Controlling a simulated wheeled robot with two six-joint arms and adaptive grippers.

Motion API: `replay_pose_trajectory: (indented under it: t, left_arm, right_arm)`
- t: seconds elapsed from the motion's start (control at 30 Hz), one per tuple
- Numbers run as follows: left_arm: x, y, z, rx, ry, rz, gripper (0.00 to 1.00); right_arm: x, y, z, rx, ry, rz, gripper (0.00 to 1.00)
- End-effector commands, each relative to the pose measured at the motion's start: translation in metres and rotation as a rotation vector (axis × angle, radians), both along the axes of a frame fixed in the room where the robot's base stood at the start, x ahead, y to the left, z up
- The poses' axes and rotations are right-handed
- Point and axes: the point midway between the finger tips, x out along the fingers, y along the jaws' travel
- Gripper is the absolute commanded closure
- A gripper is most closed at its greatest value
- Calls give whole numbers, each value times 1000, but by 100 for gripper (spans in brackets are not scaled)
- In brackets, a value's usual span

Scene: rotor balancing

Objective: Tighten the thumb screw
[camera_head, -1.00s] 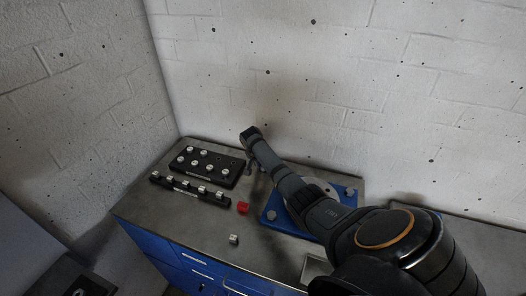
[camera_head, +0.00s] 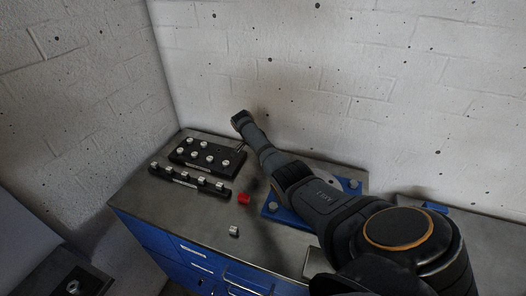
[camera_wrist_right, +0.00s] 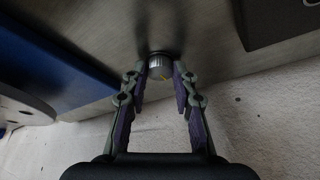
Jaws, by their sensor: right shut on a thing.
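My right arm reaches in from the lower right of the head view, over the blue base plate (camera_head: 271,209). Its gripper (camera_head: 242,149) hangs beside the right end of the black tray and is small and dark there. My left gripper is not in view.
The black tray (camera_head: 232,166) holds several silver cylinders, and a black rack (camera_head: 186,182) with more lies in front. A red block (camera_head: 243,198) and a loose silver piece (camera_head: 234,230) are on the bench (camera_head: 190,215). Brick walls (camera_head: 300,60) stand behind.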

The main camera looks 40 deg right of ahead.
Motion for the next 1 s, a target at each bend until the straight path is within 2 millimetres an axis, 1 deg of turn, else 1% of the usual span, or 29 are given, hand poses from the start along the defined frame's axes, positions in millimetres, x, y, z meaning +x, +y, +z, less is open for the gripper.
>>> replay_pose_trajectory:
  t: [0.3, 0.33, 0.47, 0.5, 0.73, 0.83, 0.93, 1.0]
  left_arm:
    - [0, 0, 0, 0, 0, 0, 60]
    - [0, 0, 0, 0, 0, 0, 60]
    - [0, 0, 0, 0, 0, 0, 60]
    - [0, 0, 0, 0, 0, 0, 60]
    - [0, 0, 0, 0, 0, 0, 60]
    - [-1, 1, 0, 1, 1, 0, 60]
    - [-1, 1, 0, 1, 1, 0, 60]
    - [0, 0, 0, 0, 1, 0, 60]
  right_arm:
    - [0, 0, 0, 0, -1, -2, 100]
    - [0, 0, 0, 0, -1, -2, 70]
    - [0, 0, 0, 0, -1, -2, 52]
    - [0, 0, 0, 0, 0, -1, 50]
    - [0, 0, 0, 0, 0, -1, 50]
    - [1, 2, 4, 0, -1, -1, 50]
    - [2, 7, 19, -1, -4, 0, 50]
    - [3, 14, 34, -1, -5, 0, 50]
